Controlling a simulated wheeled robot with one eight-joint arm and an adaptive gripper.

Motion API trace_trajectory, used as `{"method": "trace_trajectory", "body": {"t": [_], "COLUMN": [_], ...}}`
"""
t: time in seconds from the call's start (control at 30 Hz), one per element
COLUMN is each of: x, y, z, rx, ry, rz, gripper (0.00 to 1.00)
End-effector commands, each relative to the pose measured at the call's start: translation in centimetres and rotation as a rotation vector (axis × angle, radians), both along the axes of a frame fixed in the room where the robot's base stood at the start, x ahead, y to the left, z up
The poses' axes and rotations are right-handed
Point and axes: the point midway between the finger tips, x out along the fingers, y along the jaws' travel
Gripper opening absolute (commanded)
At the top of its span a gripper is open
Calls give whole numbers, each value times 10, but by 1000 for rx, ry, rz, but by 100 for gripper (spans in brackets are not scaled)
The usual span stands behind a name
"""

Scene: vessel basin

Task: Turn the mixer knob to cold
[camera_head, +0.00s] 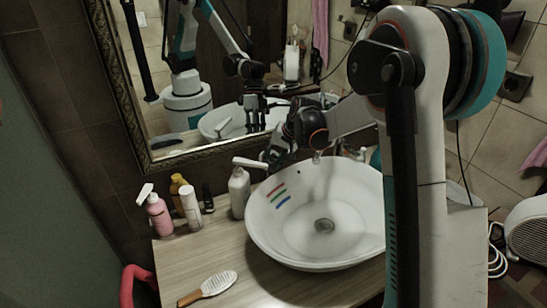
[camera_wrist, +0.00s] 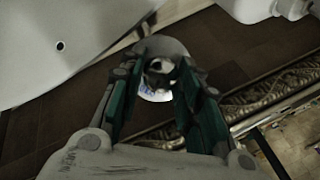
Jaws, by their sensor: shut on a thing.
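My gripper (camera_head: 272,157) is at the back left rim of the white basin (camera_head: 262,222), reaching in from the right. In the wrist view, its two green-lined fingers (camera_wrist: 166,78) close around a pale round part with a dark centre and a small blue patch. I take this to be the mixer knob (camera_wrist: 166,48). The fingers hide part of it. In the head view, my gripper and wrist cover the knob, so its turn angle cannot be read. Green, red and blue stripes mark the basin's inner left wall.
A white pump bottle (camera_head: 239,194) stands close left of the basin. A pink spray bottle (camera_head: 158,216), a white can (camera_head: 191,208) and a hairbrush (camera_head: 212,284) are further left. The framed mirror (camera_head: 135,105) is behind. The front left counter (camera_head: 240,285) has free room.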

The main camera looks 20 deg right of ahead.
Motion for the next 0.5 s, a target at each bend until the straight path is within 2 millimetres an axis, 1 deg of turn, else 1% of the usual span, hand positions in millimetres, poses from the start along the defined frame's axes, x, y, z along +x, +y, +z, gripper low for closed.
{"method": "trace_trajectory", "body": {"t": [0.2, 0.5], "x": [0, 0], "y": [-1, 0], "z": [0, 0], "rx": [39, 51], "ry": [8, 10], "rz": [-49, -63], "gripper": [8, 8]}}
